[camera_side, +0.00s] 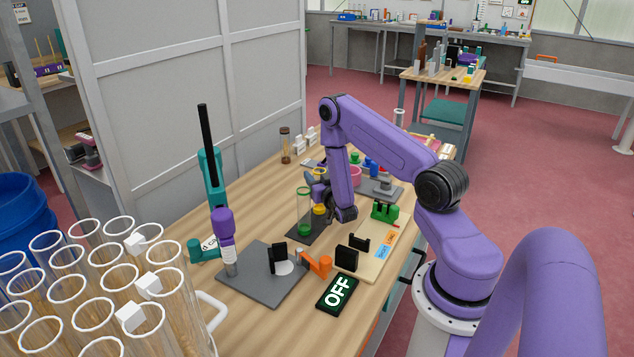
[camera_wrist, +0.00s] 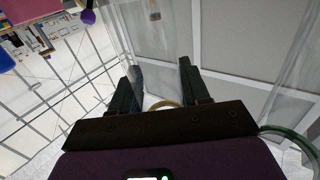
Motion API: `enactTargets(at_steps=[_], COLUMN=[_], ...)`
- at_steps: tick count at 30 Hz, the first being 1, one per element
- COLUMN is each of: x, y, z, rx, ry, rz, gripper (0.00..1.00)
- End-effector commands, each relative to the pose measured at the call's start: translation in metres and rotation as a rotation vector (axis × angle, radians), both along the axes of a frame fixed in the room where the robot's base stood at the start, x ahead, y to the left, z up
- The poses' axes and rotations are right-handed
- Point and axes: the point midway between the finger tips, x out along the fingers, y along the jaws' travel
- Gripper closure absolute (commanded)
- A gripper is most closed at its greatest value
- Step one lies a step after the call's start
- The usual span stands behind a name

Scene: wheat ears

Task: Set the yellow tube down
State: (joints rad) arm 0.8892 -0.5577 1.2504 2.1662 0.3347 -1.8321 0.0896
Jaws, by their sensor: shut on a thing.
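My gripper (camera_side: 327,213) reaches in low from the right over the bench. Its two black fingers show in the wrist view (camera_wrist: 158,82), with a gap between them. The yellow tube (camera_side: 319,210) shows mainly as a yellow band at the fingers in the side view. A yellowish ring of it (camera_wrist: 166,104) lies between the fingers in the wrist view, so the gripper is shut on it. Its clear part is hard to make out. I cannot tell whether its bottom touches the dark mat (camera_side: 298,238).
A clear tube with a green base (camera_side: 304,228) stands just left of my gripper. A grey plate (camera_side: 255,285) with a teal stand, an OFF sign (camera_side: 337,291) and an orange part (camera_side: 318,263) are nearer. A green part (camera_side: 384,211) is at the right. Large clear tubes fill the front left.

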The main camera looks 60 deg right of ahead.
Motion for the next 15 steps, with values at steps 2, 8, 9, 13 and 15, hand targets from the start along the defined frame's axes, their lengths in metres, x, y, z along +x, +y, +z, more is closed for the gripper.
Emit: enactTargets(at_steps=[2,8,9,13,15], x=[-0.0004,-0.0003,-0.0003,-0.0003,-0.0003], y=[0.0000,0.0001,0.0001,0.0001,0.0001], z=[-0.0092,-0.0152,-0.0150,-0.0149,-0.0162], rx=[0.001,0.001,0.001,0.000,0.000], ry=[0.002,-0.001,-0.001,0.000,0.000], rz=[0.000,0.000,0.000,0.000,0.000], gripper=[0.99,0.99,0.99,0.99,0.99])
